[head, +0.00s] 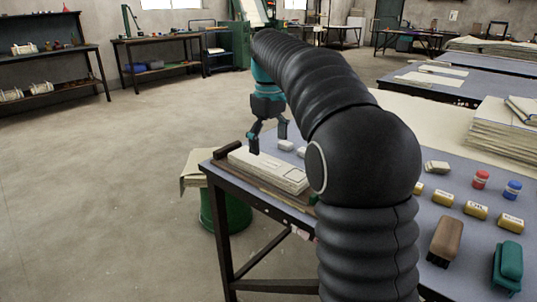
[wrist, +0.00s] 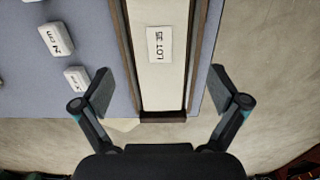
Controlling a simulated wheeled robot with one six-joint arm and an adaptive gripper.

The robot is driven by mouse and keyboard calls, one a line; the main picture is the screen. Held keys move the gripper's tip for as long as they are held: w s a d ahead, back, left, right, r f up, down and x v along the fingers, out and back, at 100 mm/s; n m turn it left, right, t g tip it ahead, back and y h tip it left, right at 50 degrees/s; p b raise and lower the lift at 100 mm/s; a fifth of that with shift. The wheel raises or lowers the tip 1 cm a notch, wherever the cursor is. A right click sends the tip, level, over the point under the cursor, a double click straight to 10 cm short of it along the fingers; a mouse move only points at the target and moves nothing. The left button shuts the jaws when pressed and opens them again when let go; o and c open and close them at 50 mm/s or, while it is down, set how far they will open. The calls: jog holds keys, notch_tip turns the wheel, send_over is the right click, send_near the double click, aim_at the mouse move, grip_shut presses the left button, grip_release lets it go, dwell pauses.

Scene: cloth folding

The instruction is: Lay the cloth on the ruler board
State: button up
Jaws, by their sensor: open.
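A cream, layered cloth-like slab (head: 270,171) lies flat at the table's near left edge, on a brown board (head: 262,187) with raised edges. In the wrist view the cream strip (wrist: 163,85) runs lengthwise between two brown rails (wrist: 196,60) and carries a "LOT 35" label. A dark brown end block (wrist: 163,117) closes its near end. I cannot make out ruler marks. My gripper (head: 268,139) is open and empty above the slab. In the wrist view the fingers of my gripper (wrist: 158,90) stand wide on either side of the strip. My arm hides part of the table.
White labelled blocks (wrist: 56,40) lie left of the board. A green bin (head: 220,215) stands beside the table.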

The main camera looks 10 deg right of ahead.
aim_at(269, 163)
notch_tip(269, 163, up, 6)
jog(key=p, duration=0.1)
jog(key=s+m+t, duration=0.2)
jog(key=s, duration=0.7)
jog(key=s+f+m+t, duration=0.1)
jog(key=s+f+m, duration=0.1)
jog(key=s+f, duration=0.6)
jog(key=s+f+m+t, duration=0.2)
jog(key=s+f, duration=0.6)
jog(key=s, duration=0.5)
jog(key=shift+s+m+t, duration=0.25)
jog(key=shift+m+t, duration=0.05)
jog(key=shift+m, duration=0.3)
